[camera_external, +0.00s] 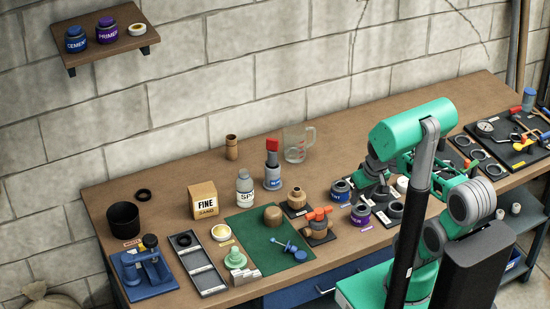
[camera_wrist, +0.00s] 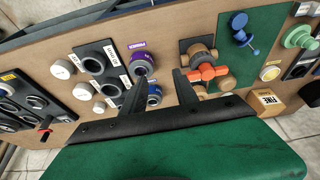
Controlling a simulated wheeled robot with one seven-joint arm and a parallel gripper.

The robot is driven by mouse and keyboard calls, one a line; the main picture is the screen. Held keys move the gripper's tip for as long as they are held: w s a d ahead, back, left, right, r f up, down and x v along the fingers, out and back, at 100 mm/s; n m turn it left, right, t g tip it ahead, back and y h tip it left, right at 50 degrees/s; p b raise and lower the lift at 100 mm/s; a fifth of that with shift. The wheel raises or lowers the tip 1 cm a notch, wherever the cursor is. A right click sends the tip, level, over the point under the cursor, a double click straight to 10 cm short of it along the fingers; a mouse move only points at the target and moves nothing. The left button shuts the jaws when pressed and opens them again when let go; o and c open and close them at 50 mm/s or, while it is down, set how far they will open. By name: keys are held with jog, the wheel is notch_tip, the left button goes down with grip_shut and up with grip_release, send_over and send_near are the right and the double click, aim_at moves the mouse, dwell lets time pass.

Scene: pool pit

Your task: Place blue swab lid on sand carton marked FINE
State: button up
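The blue swab lid (camera_external: 290,247) lies on the green mat (camera_external: 262,225), its thin stem and swab along the mat. It also shows on the mat in the wrist view (camera_wrist: 239,27). The sand carton (camera_external: 204,201), tan and marked FINE, stands upright on the bench left of the mat; its top looks bare. It also shows in the wrist view (camera_wrist: 267,103). My gripper (camera_wrist: 160,74) is open with nothing between its fingers. It is above the bench, right of the mat in the external view, apart from lid and carton. Its fingertips are unclear there.
A wooden part with an orange handle (camera_external: 318,220) stands at the mat's right edge. A white bottle (camera_external: 245,190), a blue bottle with a red top (camera_external: 272,172) and a measuring jug (camera_external: 298,145) stand behind. A purple can (camera_external: 360,214) is near my arm. A grey tray (camera_external: 201,265) lies left.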

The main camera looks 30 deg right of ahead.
jog(key=w+a+f+n+y, duration=0.1)
jog(key=a+n, duration=0.1)
jog(key=a, duration=0.1)
jog(key=w+a+f+n+t+y, duration=0.1)
jog(key=a+f+n, duration=0.1)
jog(key=a, duration=0.1)
jog(key=w+a+f+n+t+y, duration=0.1)
jog(key=a+n, duration=0.1)
jog(key=a, duration=0.1)
jog(key=shift+w+a+f+y, duration=0.2)
jog(key=shift+w+f+y, duration=0.1)
jog(key=shift+w+f, duration=0.05)
jog(key=a+f+n+t+y, duration=0.1)
jog(key=a+f, duration=0.1)
jog(key=a, duration=0.1)
jog(key=s+a+f+n+t+y+b, duration=0.1)
jog(key=a+f+y, duration=0.1)
jog(key=a, duration=0.1)
jog(key=s+a+f+n+t+y+b, duration=0.1)
jog(key=a+f+y, duration=0.1)
jog(key=a, duration=0.1)
jog(key=shift+f, duration=0.25)
jog(key=shift+s+a+f+t+b, duration=0.15)
jog(key=shift+f+t+b, duration=0.2)
jog(key=shift+t, duration=0.25)
jog(key=shift+y, duration=0.3)
jog(key=p+x, duration=0.1)
jog(key=x, duration=0.6)
jog(key=shift+w+a, duration=0.15)
jog(key=shift+w, duration=0.05)
